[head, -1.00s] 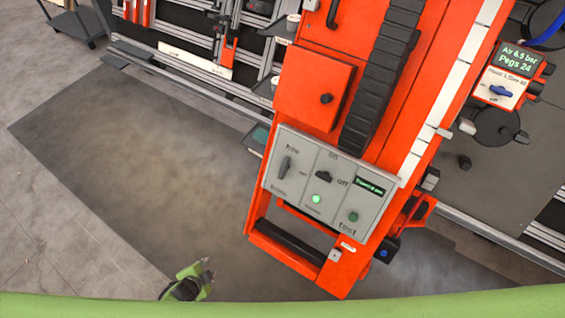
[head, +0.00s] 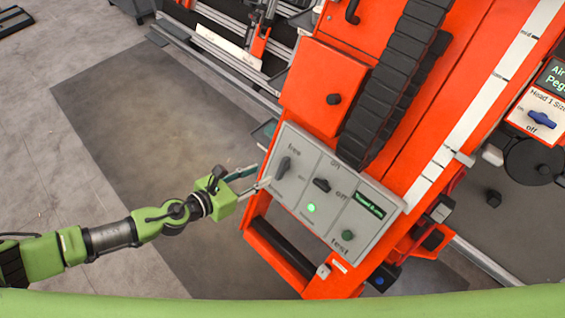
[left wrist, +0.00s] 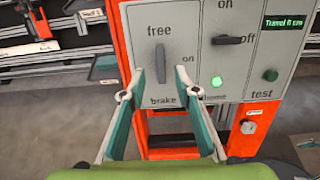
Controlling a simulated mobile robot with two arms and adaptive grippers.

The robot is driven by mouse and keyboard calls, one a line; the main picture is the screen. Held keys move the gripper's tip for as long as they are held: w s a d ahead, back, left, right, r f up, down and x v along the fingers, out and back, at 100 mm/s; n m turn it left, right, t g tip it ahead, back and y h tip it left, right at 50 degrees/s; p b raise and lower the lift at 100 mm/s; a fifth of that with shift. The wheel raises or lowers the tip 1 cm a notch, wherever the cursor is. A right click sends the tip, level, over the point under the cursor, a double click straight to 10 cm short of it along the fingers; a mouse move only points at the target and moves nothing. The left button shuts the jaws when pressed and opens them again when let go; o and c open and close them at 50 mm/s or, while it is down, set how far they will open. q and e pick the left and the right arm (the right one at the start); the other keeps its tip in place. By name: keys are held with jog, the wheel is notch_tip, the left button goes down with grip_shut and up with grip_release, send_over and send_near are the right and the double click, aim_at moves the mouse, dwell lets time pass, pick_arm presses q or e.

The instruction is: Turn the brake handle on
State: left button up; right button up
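The brake handle (head: 283,167) is a dark grey lever on the light grey control panel (head: 330,232), on the panel's left section. In the left wrist view the handle (left wrist: 160,62) stands upright, below the word "free" and above the word "brake". My left gripper (head: 262,176) is open and empty, at the panel's left edge close to the handle. In the left wrist view my left gripper (left wrist: 162,83) has one fingertip on each side of the handle's lower end; I cannot tell whether they touch. My right gripper is not in view.
The panel also has a dark on/off switch (head: 321,185), a lit green lamp (head: 311,208), a green test button (head: 347,235) and a small display (head: 370,206). An orange door (head: 322,85) with a black knob is above. Open floor lies left.

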aim_at(282, 164)
pick_arm(q)
jog(key=b+x, duration=0.1)
jog(key=x, duration=0.9)
jog(key=shift+w+d+f+b, duration=0.25)
jog(key=shift+w+d+b, duration=0.1)
jog(key=shift+w+d, duration=0.1)
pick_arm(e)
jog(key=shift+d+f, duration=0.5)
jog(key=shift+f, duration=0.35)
pick_arm(q)
grip_shut()
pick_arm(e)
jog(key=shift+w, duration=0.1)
